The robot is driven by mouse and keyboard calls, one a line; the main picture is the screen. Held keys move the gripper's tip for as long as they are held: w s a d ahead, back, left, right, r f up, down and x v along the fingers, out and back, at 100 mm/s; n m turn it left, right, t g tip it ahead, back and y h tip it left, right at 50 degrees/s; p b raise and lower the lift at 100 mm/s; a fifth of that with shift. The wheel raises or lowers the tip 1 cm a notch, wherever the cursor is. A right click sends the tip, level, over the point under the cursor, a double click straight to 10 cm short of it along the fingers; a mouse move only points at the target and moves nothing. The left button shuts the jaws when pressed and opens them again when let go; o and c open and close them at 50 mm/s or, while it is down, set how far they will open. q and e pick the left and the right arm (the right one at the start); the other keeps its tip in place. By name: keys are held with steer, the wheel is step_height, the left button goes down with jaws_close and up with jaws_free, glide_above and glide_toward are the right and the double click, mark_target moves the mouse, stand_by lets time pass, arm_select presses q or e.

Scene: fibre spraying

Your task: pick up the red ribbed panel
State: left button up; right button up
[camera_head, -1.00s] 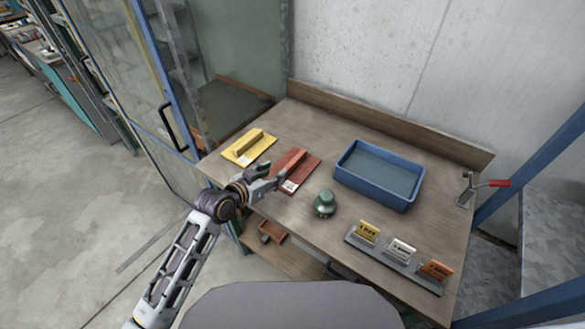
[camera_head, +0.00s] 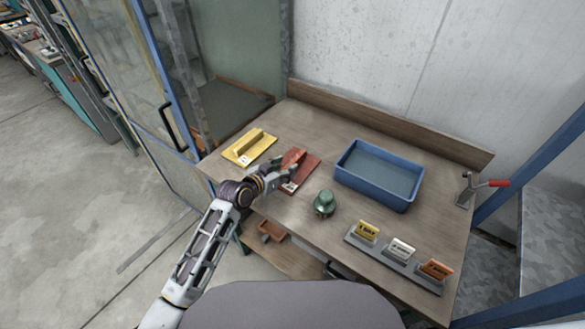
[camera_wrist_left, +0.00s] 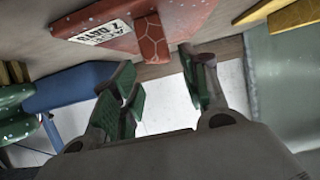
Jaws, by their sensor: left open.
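The red ribbed panel (camera_head: 308,167) lies flat on the wooden table, with a raised rib along it and a white label. In the left wrist view the red panel (camera_wrist_left: 190,18) is at the top, its rib and label toward me. My left gripper (camera_head: 290,174) is over the panel's near part in the head view and hides some of it. In the left wrist view the left gripper (camera_wrist_left: 156,68) is open and empty, its two fingers spread, with the end of the rib just beyond the gap between the fingertips. My right gripper is not in view.
A yellow ribbed panel (camera_head: 238,158) lies left of the red one. A green knobbed object (camera_head: 324,204) and a blue tray (camera_head: 347,180) stand to the right. A rack (camera_head: 380,254) with small labelled blocks is near the front right. A red-handled clamp (camera_head: 466,188) is at the right edge.

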mark_target(291, 162)
arm_select(q)
steer(key=shift+a+p+x, duration=0.1)
steer(key=shift+p+x, duration=0.1)
steer(key=shift+x, duration=1.1)
steer(key=shift+a+p+x, duration=0.15)
steer(key=shift+x, duration=1.15)
steer(key=shift+w, duration=0.1)
steer(key=shift+c, duration=0.3)
jaws_close()
steer(key=shift+r, duration=0.1)
